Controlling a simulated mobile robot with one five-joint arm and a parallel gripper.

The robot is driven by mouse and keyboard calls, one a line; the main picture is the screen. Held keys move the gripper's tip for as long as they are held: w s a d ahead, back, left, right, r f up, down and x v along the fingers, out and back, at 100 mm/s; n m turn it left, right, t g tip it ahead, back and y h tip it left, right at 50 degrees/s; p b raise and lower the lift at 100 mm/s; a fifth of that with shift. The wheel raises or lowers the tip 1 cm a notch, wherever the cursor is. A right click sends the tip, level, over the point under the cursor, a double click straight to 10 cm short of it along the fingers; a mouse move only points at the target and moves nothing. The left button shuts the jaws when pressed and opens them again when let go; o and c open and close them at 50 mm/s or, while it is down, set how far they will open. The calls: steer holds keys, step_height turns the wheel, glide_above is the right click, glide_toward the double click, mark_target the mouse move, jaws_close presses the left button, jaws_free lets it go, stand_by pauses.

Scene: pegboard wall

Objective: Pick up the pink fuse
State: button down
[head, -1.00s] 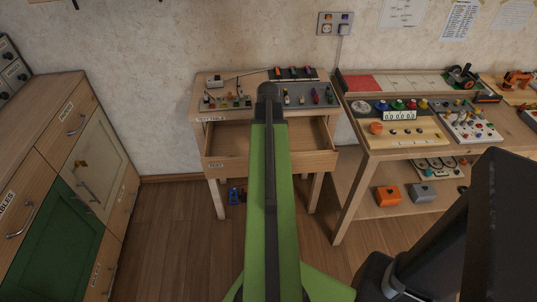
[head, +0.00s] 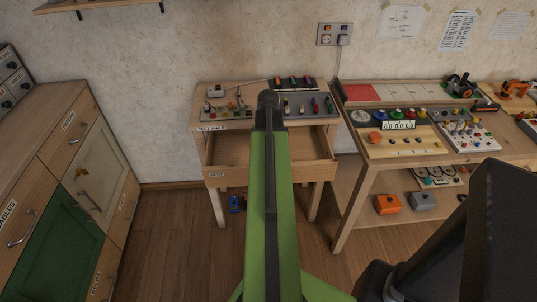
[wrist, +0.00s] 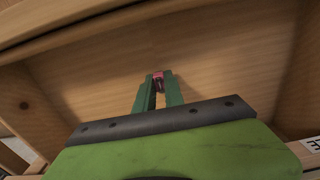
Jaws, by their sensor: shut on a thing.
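In the wrist view my gripper (wrist: 159,84) has two green fingers closed on a small pink fuse (wrist: 158,75) at their tips. Bare wood of what looks like the open drawer lies beyond the fuse; I cannot tell whether they touch. In the head view the open drawer (head: 222,174) of the small test table shows, and my green arm covers its middle. My gripper and the held fuse are hidden there behind the arm.
A grey panel (head: 294,112) with several coloured pieces sits on the small table. A workbench (head: 372,152) with boards and parts stands to the right. A cabinet with a green door (head: 62,246) is at the left.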

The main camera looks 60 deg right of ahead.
steer(key=r+p, duration=0.2)
steer(key=s+r+p, duration=0.1)
steer(key=r, duration=0.1)
steer(key=shift+s+r+p, duration=0.1)
steer(key=shift+r+p, duration=0.2)
steer(key=shift+p, duration=0.1)
steer(key=s+d+r+p, duration=0.2)
steer(key=s+r+p, duration=0.3)
steer(key=s, duration=0.5)
steer(key=shift+d+r, duration=0.25)
